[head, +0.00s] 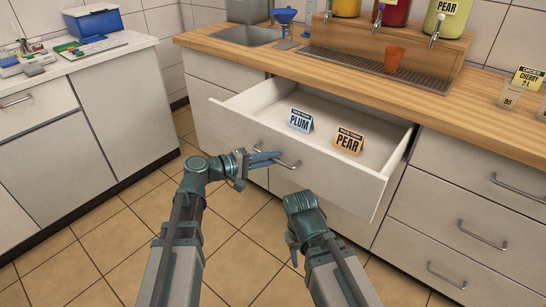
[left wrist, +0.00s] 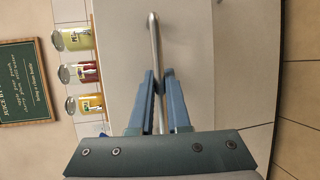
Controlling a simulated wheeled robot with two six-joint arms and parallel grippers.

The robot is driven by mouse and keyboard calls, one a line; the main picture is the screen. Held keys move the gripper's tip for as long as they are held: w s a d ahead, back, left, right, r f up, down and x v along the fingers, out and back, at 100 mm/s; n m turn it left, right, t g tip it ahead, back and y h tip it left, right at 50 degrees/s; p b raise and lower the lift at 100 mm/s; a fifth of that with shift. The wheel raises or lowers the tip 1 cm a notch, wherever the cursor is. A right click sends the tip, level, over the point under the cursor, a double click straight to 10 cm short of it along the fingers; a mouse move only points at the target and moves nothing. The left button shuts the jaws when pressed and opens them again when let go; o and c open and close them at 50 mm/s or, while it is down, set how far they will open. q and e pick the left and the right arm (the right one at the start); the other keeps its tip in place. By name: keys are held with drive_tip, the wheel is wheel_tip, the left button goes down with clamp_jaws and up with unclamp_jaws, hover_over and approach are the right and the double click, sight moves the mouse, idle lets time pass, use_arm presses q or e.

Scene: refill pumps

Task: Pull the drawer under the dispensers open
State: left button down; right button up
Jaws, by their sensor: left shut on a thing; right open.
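The drawer (head: 345,185) under the dispensers stands pulled well out from the counter. Inside it stand a blue-lettered PLUM card (head: 300,121) and an orange PEAR card (head: 348,141). Its bar handle (head: 290,164) is on the front panel. My left gripper (head: 272,158) is at the handle, and in the left wrist view its fingers (left wrist: 153,100) are shut on the handle bar (left wrist: 154,45). My right gripper (head: 292,250) is low in front of the drawer, apart from it; its fingers are mostly hidden behind its own wrist.
Dispensers with yellow, red and green contents (head: 444,18) stand on a wooden shelf above a drip tray (head: 360,63) with an orange cup (head: 394,59). Closed drawers (head: 470,225) are at the right. Tiled floor (head: 235,245) lies open in front.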

use_arm(q)
drive_tip(key=c, duration=0.9)
unclamp_jaws()
drive_tip(key=p+v, duration=0.2)
drive_tip(key=v, duration=1.1)
drive_tip(key=shift+s+a+r, duration=0.15)
drive_tip(key=shift+s+a, duration=0.05)
drive_tip(key=shift+a, duration=0.1)
drive_tip(key=shift+p, duration=0.3)
drive_tip(key=s+d+m+g+y+p, duration=0.3)
drive_tip(key=s+d+m+g+p, duration=0.15)
drive_tip(key=d+p, duration=0.4)
drive_tip(key=s+r+m+g+y+p, duration=0.1)
drive_tip(key=s+r+m+y+p, duration=0.1)
drive_tip(key=s+y+p, duration=0.1)
drive_tip(key=s+r+m+g+y+p, duration=0.1)
drive_tip(key=s+r+m+y+p, duration=0.1)
drive_tip(key=y+p, duration=0.3)
drive_tip(key=s+d+r+m+g+y+p, duration=0.1)
drive_tip(key=s+r+m+g+y+p, duration=0.1)
drive_tip(key=p, duration=0.6)
drive_tip(key=shift+s+d+r+m+y+p, duration=0.1)
drive_tip(key=shift+s+r+y, duration=0.15)
drive_tip(key=shift+s+y, duration=0.15)
drive_tip(key=shift+s+a+r+m+y+p, duration=0.1)
drive_tip(key=shift+s+r+y, duration=0.1)
drive_tip(key=shift+s+y, duration=0.25)
drive_tip(key=shift+s+d+r+m+y+p, duration=0.1)
drive_tip(key=shift+s+r+y, duration=0.15)
drive_tip(key=shift+s, duration=0.3)
